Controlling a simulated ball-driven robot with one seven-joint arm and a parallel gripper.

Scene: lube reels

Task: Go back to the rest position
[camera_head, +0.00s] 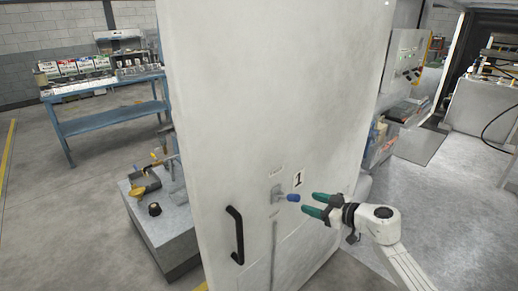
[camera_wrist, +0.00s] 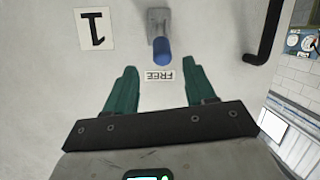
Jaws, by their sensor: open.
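My gripper (camera_head: 310,205) has green fingers and is open. It is in front of a tall off-white cabinet or door panel (camera_head: 270,90), close to a blue-tipped lever (camera_head: 292,198). In the wrist view the fingers of my gripper (camera_wrist: 155,92) are spread apart with nothing between them but the panel and a "FREE" label (camera_wrist: 159,75) behind. The blue-tipped lever (camera_wrist: 162,50) is just beyond the fingertips, and I see no contact. A "1" label (camera_wrist: 95,28) is beside it.
A black handle (camera_head: 236,235) sticks out from the panel at lower left. A grey block with fittings (camera_head: 165,225) stands left of the panel. A blue bench (camera_head: 110,113) with several containers is at the back left. Open floor (camera_head: 440,190) lies to the right.

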